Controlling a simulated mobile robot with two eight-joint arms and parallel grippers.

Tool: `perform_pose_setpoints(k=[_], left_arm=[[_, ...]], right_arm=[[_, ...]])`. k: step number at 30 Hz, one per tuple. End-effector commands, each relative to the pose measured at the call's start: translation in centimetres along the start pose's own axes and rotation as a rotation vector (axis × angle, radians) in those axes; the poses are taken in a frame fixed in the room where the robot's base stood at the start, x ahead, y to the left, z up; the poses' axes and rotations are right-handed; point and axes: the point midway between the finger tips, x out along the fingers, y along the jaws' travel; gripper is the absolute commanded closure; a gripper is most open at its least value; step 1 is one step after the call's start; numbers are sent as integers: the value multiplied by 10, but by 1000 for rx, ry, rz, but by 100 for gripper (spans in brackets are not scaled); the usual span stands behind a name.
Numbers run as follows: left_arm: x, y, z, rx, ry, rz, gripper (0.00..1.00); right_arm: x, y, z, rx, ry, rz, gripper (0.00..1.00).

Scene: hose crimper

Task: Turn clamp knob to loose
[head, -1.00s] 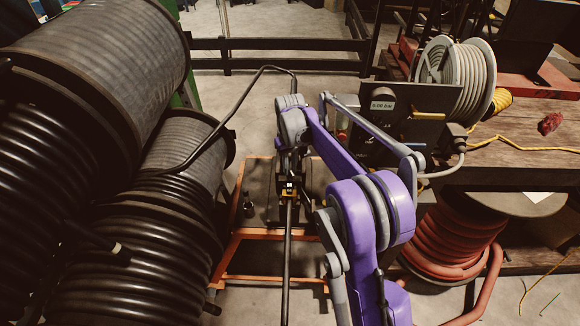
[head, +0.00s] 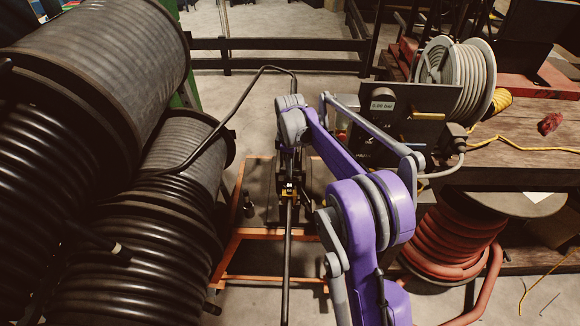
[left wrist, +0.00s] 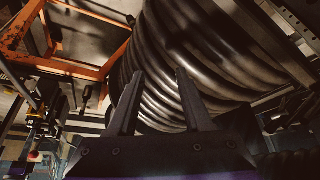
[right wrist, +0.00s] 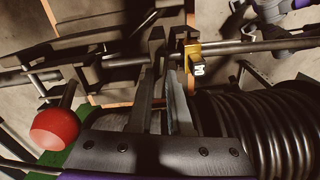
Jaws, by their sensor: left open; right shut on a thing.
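My right gripper (right wrist: 165,75) reaches down onto the crimping machine, with its two fingers close together on a small dark part that they mostly hide. I cannot make out the clamp knob's shape or its turn position. A yellow marked block (right wrist: 193,52) sits just right of the fingertips, by the dark hose (right wrist: 245,46). In the head view, the purple right arm covers part of the machine, and the yellow block shows at the hose (head: 287,189). My left gripper (left wrist: 155,90) is open and empty, in front of a black hose coil (left wrist: 190,45).
A red ball handle (right wrist: 55,129) stands left of my right gripper. Large black hose reels (head: 110,80) fill the left side. The machine stands on an orange frame (head: 232,245). A dark panel with a bar readout (head: 382,106) and a wooden bench (head: 520,150) stand right.

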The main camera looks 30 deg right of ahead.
Motion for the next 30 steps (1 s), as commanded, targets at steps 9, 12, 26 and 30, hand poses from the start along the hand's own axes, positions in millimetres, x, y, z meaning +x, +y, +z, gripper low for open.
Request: perform_pose_setpoints(k=[9,12,26,30], left_arm=[[0,0,0,0,0,0,50],[0,0,0,0,0,0,50],[0,0,0,0,0,0,50],[0,0,0,0,0,0,50]], right_arm=[[-1,1,0,-171,1,2,100],[-1,1,0,-201,1,2,100],[-1,1,0,-234,1,2,100],[-1,1,0,-234,1,2,81]])
